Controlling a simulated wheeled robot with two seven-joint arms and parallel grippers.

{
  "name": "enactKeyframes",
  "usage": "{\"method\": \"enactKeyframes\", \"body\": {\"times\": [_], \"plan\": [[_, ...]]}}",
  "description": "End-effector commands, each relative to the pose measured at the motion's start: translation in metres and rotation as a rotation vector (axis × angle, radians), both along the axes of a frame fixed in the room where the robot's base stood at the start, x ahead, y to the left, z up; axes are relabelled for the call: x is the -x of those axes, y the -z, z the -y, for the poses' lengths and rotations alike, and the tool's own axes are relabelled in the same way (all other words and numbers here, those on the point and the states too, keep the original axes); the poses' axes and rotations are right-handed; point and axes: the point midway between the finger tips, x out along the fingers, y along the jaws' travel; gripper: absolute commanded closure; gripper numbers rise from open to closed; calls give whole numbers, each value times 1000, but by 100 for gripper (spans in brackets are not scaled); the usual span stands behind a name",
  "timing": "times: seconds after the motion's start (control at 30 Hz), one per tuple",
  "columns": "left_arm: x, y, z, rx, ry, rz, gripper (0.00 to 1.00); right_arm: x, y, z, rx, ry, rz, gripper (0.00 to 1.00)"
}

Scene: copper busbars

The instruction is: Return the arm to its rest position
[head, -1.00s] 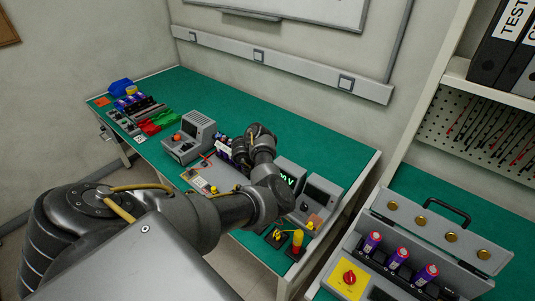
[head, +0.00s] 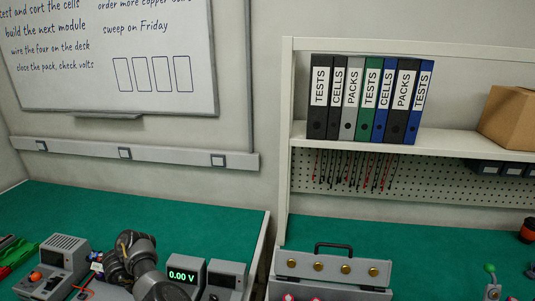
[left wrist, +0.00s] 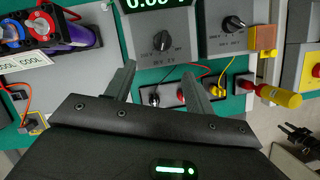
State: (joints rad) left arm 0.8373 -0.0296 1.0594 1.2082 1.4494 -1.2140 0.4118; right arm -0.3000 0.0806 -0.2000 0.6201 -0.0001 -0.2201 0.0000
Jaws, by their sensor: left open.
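My left arm (head: 135,262) shows at the bottom of the head view, over the green bench among the instruments; its fingertips are hidden there. In the left wrist view my left gripper (left wrist: 160,92) is open, its two fingers apart with no object clamped between them. Beyond the fingers are a black terminal (left wrist: 154,99) and a red terminal (left wrist: 181,94) on a small block; I cannot tell whether the fingers touch it. The meter (head: 184,275) left of a second grey box reads 0.00 V. My right gripper is not in view.
A grey instrument with an orange knob (head: 52,262) stands left of my arm. Purple cells (left wrist: 72,32) and red and orange wires lie close to the gripper. A case with a black handle (head: 334,246) stands right. The back of the bench (head: 130,212) is clear.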

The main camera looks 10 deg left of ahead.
Motion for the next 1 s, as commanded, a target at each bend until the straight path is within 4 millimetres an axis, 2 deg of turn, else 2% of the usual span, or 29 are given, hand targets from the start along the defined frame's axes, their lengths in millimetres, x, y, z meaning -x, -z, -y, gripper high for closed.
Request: {"method": "enactKeyframes", "body": {"times": [0.07,0.17,0.27,0.3,0.37,0.47,0.57,0.6,0.7,0.8,1.0], "plan": [[12,5,-16,-65,34,-5,46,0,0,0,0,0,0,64],[38,9,-50,-239,155,-15,46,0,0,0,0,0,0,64],[65,1,-83,-476,390,-38,46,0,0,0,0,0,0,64],[74,-4,-89,-572,513,-51,46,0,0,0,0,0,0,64],[84,-12,-88,-700,717,-71,46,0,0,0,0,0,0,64],[99,-21,-63,-869,1088,-100,46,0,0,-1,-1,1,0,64],[119,-21,-11,-980,1491,-110,46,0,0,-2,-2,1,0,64],[131,-20,14,-1008,1651,-107,46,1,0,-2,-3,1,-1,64],[163,-16,74,-1043,1991,-74,46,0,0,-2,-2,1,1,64],[191,-14,115,-1048,2213,-35,46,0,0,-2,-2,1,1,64],[238,-16,171,-1037,2502,48,46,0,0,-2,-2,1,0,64]]}}
